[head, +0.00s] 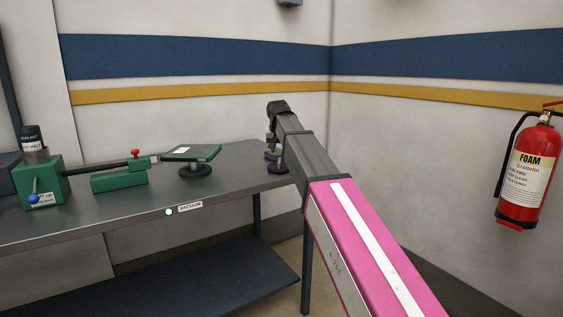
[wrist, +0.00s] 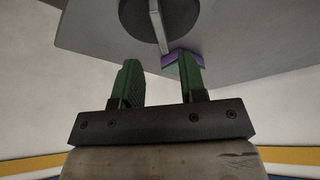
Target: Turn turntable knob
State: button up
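In the wrist view my gripper (wrist: 159,62) has its two green fingers apart, with nothing held between them. A small purple piece (wrist: 196,58) lies just beyond the right fingertip; I cannot tell whether they touch. Beside it is a dark round base (wrist: 150,25) with a grey bar across it, on the grey table. In the head view the purple piece (head: 271,156) and the dark base (head: 277,168) show at the table's right end, partly covered by my arm. I cannot tell for certain which part is the turntable knob. My fingers are not clear in the head view.
The grey table (head: 150,205) also holds a green plate on a dark round foot (head: 192,153), a green clamp with a red knob (head: 120,181) and a green box with a blue-knobbed lever (head: 42,180). A fire extinguisher (head: 526,175) hangs on the right wall.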

aim_at(279, 160)
jog(key=x, duration=0.6)
jog(key=shift+w+f, duration=0.15)
jog(key=shift+f, duration=0.2)
